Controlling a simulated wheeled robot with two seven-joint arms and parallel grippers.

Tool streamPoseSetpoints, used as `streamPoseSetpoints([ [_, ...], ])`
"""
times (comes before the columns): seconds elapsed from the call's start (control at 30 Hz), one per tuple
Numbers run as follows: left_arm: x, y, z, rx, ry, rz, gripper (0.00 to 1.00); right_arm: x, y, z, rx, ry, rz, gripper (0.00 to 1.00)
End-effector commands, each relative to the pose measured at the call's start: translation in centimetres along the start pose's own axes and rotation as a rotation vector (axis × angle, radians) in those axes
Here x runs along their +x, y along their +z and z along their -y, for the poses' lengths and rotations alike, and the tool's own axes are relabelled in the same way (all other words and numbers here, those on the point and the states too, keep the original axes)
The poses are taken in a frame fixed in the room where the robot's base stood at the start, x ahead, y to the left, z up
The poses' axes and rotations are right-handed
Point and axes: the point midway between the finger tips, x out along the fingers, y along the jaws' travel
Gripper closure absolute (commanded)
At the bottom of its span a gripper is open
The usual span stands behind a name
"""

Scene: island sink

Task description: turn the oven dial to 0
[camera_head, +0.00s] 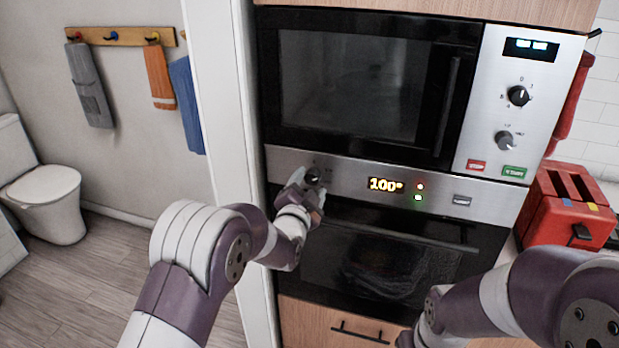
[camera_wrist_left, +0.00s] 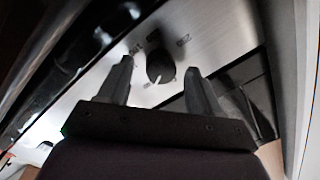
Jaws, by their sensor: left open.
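The oven (camera_head: 385,265) is built in below the microwave. Its steel panel carries a dark round dial (camera_head: 313,176), and its display (camera_head: 386,185) reads 100°. In the left wrist view the dial (camera_wrist_left: 160,66) shows a white pointer mark at its lower left, with printed labels around its upper side. My left gripper (camera_head: 307,184) is at the panel's left end, right by the dial. In the left wrist view its two fingers (camera_wrist_left: 158,82) are open, one on each side of the dial; contact cannot be told. My right gripper is hidden; only my right arm shows at lower right.
The microwave (camera_head: 360,85) above has two more dials and red and green buttons. A red toaster (camera_head: 568,208) stands at right on the counter. A wall edge (camera_head: 222,120) stands close on the left.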

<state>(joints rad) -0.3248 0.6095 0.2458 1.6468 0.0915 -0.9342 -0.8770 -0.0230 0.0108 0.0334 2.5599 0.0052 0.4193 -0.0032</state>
Motion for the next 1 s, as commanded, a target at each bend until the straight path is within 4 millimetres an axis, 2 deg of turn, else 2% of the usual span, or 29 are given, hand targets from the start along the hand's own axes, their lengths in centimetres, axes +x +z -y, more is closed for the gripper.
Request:
streamPoseSetpoints([
  [0.13, 1.15, -0.02, 0.07, 0.000, -0.001, 0.000, 0.36, -0.36, -0.03, 0.00, 0.000, 0.000, 0.000, 0.57],
  [0.4, 1.35, 0.07, -0.03, -0.001, 0.001, 0.001, 0.36, -0.33, -0.03, 0.00, 0.000, 0.000, 0.000, 0.57],
  [0.43, 1.35, 0.07, -0.03, -0.001, 0.001, 0.001, 0.39, -0.33, -0.03, 0.00, 0.000, 0.000, 0.000, 0.57],
  [0.6, 1.33, 0.06, -0.03, -0.001, 0.001, 0.001, 0.92, -0.33, -0.03, 0.00, 0.000, 0.000, 0.000, 0.57],
  [1.0, 1.32, 0.19, -0.19, -0.055, 0.002, 0.003, 0.92, 0.59, 0.08, 0.00, 0.000, 0.000, 0.000, 0.57],
])
